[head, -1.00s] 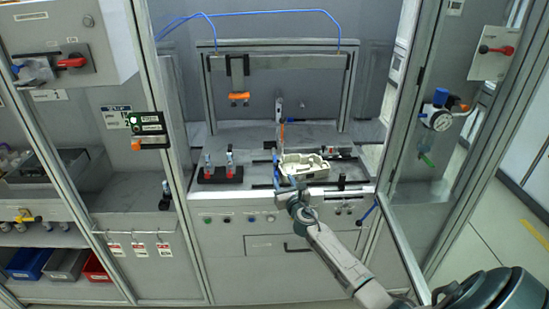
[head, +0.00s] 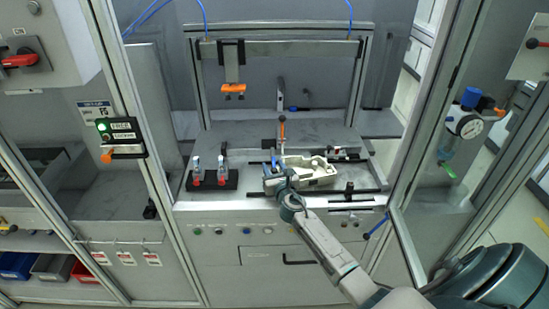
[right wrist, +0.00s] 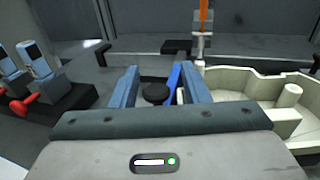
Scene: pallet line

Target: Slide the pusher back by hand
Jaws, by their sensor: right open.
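My right gripper (head: 271,171) is over the station's bench at the left end of a cream tray-like part (head: 312,178). In the right wrist view the gripper (right wrist: 158,75) is open, fingers pointing away from me. A round black knob (right wrist: 155,94) and a blue strip (right wrist: 174,80) show between the fingers; contact with them cannot be told. An upright orange handle (head: 282,130) on a grey post stands behind the gripper and shows in the wrist view too (right wrist: 204,14). I cannot tell which of these belongs to the pusher. My left gripper is out of view.
A black block with two red-tipped clamps (head: 212,181) stands left on the bench. An orange-ended piece (head: 232,88) hangs from the overhead frame. An open door panel with a gauge (head: 468,125) is at the right. Cabinet posts (head: 130,115) border the opening at the left.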

